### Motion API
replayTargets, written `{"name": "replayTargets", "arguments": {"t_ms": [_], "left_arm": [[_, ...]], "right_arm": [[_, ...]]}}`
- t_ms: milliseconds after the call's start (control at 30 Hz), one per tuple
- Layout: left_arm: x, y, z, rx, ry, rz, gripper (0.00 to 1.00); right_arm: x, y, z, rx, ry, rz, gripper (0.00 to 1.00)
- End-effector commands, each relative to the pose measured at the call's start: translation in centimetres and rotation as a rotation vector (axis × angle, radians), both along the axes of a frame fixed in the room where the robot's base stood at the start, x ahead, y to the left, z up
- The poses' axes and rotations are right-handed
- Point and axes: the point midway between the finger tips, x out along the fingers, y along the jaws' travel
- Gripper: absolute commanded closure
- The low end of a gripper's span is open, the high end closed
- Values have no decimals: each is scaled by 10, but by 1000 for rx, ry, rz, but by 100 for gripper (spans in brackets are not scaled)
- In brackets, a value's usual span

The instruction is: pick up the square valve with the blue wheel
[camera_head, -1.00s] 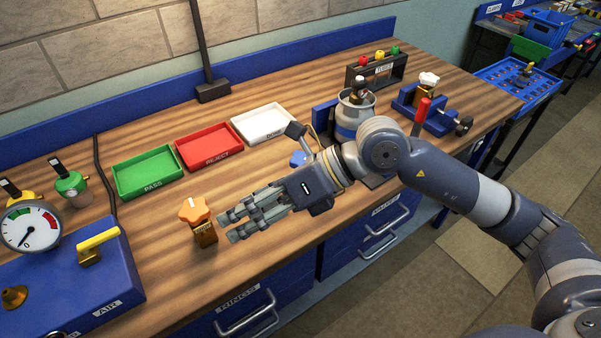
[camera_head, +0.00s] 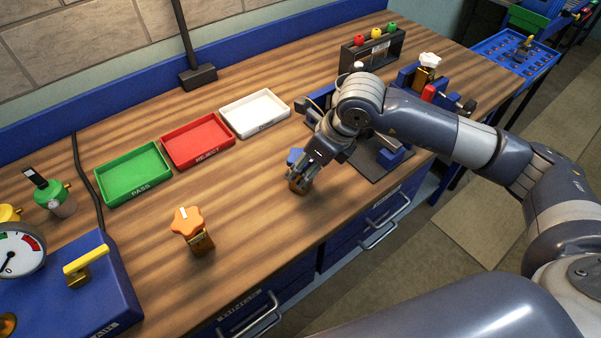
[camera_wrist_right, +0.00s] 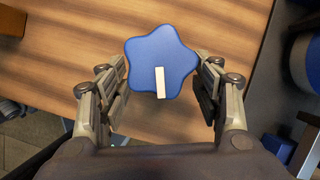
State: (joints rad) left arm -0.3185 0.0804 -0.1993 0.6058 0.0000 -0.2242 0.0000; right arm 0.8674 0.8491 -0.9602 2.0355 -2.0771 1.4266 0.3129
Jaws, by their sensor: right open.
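The valve with the blue star-shaped wheel (camera_head: 295,156) stands on the wooden bench, right of centre. In the right wrist view its blue wheel (camera_wrist_right: 160,58) with a white mark fills the upper middle and hides the body below. My right gripper (camera_head: 300,178) is open and points down at the valve, partly covering it in the head view. In the right wrist view one finger stands on each side of the wheel, with small gaps visible. I cannot tell how deep the fingertips reach. My left gripper is not in view.
A valve with an orange wheel (camera_head: 187,221) stands on the bench to the left. Green (camera_head: 133,174), red (camera_head: 198,142) and white (camera_head: 255,114) trays lie behind. A blue gauge panel (camera_head: 95,295) is at front left. A dark fixture (camera_head: 385,160) is close on the right.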

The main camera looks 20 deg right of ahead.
Motion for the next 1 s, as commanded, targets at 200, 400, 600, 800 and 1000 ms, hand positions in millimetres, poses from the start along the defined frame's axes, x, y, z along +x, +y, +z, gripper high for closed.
{"name": "replayTargets", "arguments": {"t_ms": [200, 400, 600, 800, 1000], "left_arm": [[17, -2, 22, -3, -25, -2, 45], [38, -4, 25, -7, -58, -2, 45], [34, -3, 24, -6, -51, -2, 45], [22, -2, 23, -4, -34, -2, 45], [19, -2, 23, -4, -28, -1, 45]], "right_arm": [[10, 7, -25, 2, 5, 0, 40], [16, 12, -44, 2, 3, 1, 40], [17, 12, -45, 1, 1, 2, 40], [17, 12, -45, 1, 1, 1, 83], [17, 12, -44, 4, -2, 2, 98]]}}
